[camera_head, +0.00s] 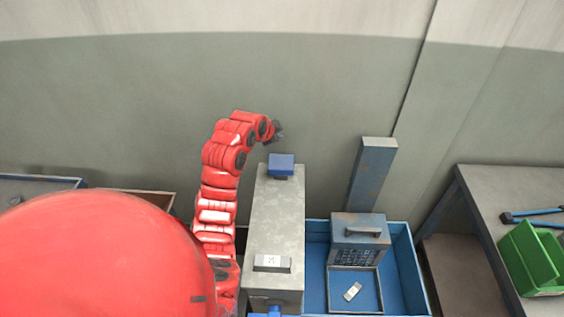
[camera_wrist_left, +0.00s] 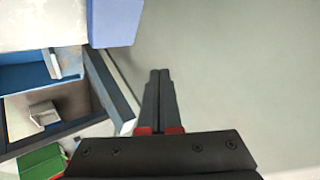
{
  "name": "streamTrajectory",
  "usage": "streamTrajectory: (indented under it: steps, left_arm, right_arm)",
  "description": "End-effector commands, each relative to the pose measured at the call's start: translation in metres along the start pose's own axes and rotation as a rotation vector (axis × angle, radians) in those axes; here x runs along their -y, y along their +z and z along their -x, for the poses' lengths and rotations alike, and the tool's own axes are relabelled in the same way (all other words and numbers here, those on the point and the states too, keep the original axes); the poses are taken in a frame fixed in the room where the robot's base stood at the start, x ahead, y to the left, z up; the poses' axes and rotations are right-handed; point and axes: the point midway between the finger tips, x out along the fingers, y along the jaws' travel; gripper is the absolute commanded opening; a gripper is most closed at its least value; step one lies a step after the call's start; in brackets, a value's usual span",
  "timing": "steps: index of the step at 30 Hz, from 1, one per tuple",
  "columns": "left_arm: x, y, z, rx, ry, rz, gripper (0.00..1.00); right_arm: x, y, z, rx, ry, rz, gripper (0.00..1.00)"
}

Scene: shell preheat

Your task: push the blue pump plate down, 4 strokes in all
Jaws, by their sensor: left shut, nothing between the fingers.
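The blue pump plate (camera_head: 281,160) sits raised at the far end of the long grey housing (camera_head: 275,215). In the left wrist view a blue block that looks like the plate (camera_wrist_left: 115,22) shows at the top, left of the fingers. My left gripper (camera_head: 279,131) is just above the plate in the head picture, with a gap between them. In the left wrist view its two fingers (camera_wrist_left: 160,72) are together and empty, apart from the blue block. My right gripper is not in view.
Right of the housing, a blue tray (camera_head: 316,265) holds a grey box with a handle (camera_head: 358,229). A tall grey post (camera_head: 372,175) stands behind. A table (camera_head: 500,185) with a green bin (camera_head: 535,255) is at the right. A wall closes the back.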

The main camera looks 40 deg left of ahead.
Motion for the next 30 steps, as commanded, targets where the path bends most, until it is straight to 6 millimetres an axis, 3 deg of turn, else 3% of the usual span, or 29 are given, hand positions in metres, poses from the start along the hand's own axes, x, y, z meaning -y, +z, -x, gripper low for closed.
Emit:
streamTrajectory:
  steps: [11,21,24,30]
  left_arm:
    - [-0.009,0.008,-0.011,0.000,0.001,0.001,0.00]
    - [-0.032,0.032,-0.043,0.001,0.002,0.004,0.00]
    - [-0.040,0.040,-0.055,0.000,0.001,0.003,0.00]
    - [-0.045,0.045,-0.062,0.000,0.001,0.002,0.00]
  right_arm:
    - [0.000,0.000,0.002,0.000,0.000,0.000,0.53]
    - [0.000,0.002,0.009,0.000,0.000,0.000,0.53]
    - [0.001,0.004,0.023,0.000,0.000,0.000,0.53]
    - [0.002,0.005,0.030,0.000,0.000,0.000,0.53]
